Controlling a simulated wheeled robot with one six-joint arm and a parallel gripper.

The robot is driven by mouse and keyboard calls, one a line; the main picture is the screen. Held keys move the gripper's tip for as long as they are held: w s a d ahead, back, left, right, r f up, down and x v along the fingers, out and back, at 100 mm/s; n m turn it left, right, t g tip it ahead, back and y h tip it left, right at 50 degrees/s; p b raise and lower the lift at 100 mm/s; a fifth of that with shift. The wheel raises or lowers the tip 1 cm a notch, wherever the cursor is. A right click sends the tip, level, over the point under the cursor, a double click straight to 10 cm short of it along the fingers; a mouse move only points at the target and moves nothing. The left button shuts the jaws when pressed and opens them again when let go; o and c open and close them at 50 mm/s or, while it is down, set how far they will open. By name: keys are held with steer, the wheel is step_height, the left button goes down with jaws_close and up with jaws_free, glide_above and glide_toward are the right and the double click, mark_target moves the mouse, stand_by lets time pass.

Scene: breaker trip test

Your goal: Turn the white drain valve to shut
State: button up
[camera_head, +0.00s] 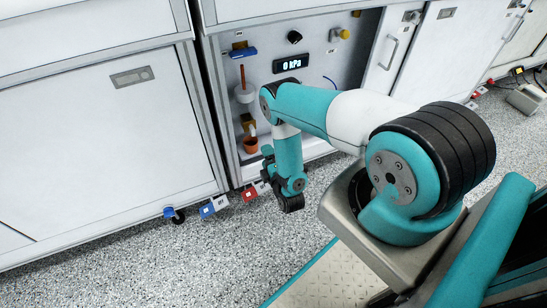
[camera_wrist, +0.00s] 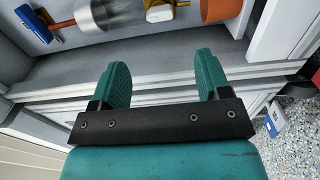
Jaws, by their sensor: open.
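The white drain valve handle (camera_wrist: 159,13) sits on a brass-coloured body (camera_wrist: 158,3) at the top of the wrist view. In the head view the white handle (camera_head: 252,130) shows small, between a clear cylinder above and an orange cup (camera_head: 250,145) below. The cup also shows in the wrist view (camera_wrist: 216,10), right of the valve. My gripper (camera_wrist: 162,65) is open and empty, with its two teal fingers apart. The valve lies ahead of the gap between them, not touched. In the head view my arm's end is low in front of the panel, and its fingers are hard to make out.
A clear cylinder (camera_wrist: 105,14) and a blue lever (camera_wrist: 40,24) are left of the valve in the wrist view. The recess's metal sill (camera_wrist: 150,88) lies below the valve, behind my fingers. A display (camera_head: 291,64) reads 0 kPa. Cabinet doors flank the recess.

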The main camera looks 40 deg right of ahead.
steer(key=p+v, duration=0.4)
steer(key=p, duration=0.1)
steer(key=shift+s+p, duration=0.35)
steer(key=shift+p, duration=0.05)
